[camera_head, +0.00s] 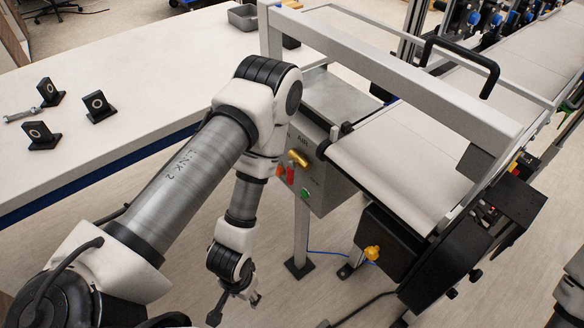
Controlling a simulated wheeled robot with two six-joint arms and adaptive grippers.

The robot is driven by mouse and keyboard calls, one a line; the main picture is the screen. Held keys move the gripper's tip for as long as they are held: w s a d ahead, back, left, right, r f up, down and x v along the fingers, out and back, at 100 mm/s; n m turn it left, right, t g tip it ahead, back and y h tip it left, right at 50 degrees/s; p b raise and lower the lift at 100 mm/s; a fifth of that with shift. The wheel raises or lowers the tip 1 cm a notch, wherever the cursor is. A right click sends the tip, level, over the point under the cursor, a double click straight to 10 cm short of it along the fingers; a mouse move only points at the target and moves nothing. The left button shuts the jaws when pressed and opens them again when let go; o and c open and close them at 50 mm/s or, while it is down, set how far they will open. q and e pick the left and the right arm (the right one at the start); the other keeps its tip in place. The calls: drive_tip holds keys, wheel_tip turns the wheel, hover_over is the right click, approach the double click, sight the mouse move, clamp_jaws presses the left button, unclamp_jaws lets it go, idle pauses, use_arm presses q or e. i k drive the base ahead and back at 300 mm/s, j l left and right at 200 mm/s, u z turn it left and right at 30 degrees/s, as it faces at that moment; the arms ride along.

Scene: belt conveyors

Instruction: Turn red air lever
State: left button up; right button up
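The red air lever (290,174) is a small red handle on the front of a grey control box (325,190) at the end of the conveyor. It sits just below a brass valve (299,158), under an "AIR" label. My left arm passes just left of the box and hides part of its left side. My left gripper (236,302) hangs low over the floor, below and left of the lever and apart from it. Its dark fingers are spread with nothing visible between them. My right gripper is out of view.
A green button (305,194) sits below the lever. The box is under a grey frame (400,75) beside the conveyor belt (400,165). A yellow knob (372,252) juts out low. A white table (150,70) with black brackets (99,108) stands left.

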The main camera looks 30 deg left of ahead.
sight(291, 164)
drive_tip(key=l+u, duration=0.45)
drive_tip(key=k+l+u, duration=0.15)
drive_tip(key=l+u, duration=0.3)
drive_tip(key=k+l+u, duration=0.15)
drive_tip(key=l+u, duration=0.25)
drive_tip(key=k+l+u, duration=0.25)
drive_tip(key=u, duration=0.2)
drive_tip(key=l, duration=0.1)
